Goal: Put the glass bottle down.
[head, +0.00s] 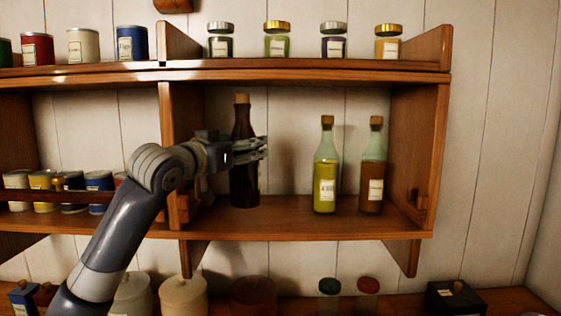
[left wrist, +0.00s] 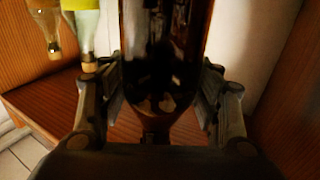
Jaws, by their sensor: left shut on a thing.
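A dark brown glass bottle (head: 243,180) with a cork stands upright in the right bay of the middle shelf. My left gripper (head: 264,147) is shut on its body, coming in from the left. In the left wrist view the dark bottle (left wrist: 165,45) sits between the two fingers, neck toward the bottom of the picture. Its base is close to the shelf board (head: 300,226); I cannot tell whether it touches. My right gripper is not in view.
A yellow-green bottle (head: 325,185) and a brown-filled bottle (head: 372,180) stand to the right on the same shelf. A wooden divider (head: 172,135) is at left. Several jars line the shelf above. Shelf room is free between the dark and yellow-green bottles.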

